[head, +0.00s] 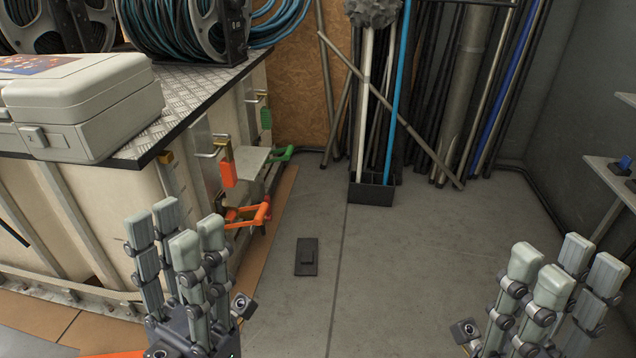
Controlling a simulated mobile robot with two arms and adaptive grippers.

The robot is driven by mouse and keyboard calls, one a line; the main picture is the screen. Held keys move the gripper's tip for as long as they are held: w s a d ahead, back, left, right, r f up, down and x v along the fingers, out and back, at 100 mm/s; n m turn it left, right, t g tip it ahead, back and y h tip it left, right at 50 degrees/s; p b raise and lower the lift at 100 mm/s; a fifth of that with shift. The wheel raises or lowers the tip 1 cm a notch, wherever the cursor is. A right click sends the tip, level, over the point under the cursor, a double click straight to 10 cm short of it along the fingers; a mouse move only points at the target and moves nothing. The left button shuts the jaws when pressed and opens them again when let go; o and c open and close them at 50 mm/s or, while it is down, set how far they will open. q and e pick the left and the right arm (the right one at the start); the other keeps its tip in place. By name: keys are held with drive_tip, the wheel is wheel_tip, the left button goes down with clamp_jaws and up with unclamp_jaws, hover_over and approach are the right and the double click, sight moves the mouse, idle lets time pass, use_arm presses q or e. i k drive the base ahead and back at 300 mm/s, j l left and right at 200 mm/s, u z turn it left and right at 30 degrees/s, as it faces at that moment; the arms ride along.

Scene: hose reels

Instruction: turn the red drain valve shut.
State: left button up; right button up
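An orange-red valve handle (248,214) sits low on the side of the pale tank unit, just above the floor and close to the right of my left gripper in the picture. I cannot tell from its angle whether the valve is open or shut. My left gripper (176,227) is in front of the tank, fingers straight and spread, empty and apart from the handle. My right gripper (566,265) is at the lower right over bare floor, fingers straight, open and empty.
A green handle (281,155) and an orange upright piece (228,174) are on the same tank side. A grey case (85,103) and hose reels (190,30) stand on top. Poles lean in a black holder (371,192). A dark block (307,257) lies on otherwise open floor.

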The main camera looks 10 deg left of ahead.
sight(268, 197)
drive_tip(key=i+l+z, duration=0.15)
drive_tip(key=i+z, duration=0.25)
drive_tip(key=i, duration=0.4)
drive_tip(key=i+z, duration=0.35)
drive_tip(key=i, duration=0.4)
drive_tip(key=i+l+u, duration=0.1)
drive_tip(key=i+u, duration=0.35)
drive_tip(key=i+l+u, duration=0.2)
drive_tip(key=u, duration=0.25)
drive_tip(key=i+l+u, duration=0.65)
drive_tip(key=u, duration=0.25)
drive_tip(key=i+l+u, duration=0.15)
drive_tip(key=l+u, duration=0.3)
drive_tip(key=i+l+u, duration=0.1)
drive_tip(key=l+u, duration=0.3)
drive_tip(key=j, duration=0.05)
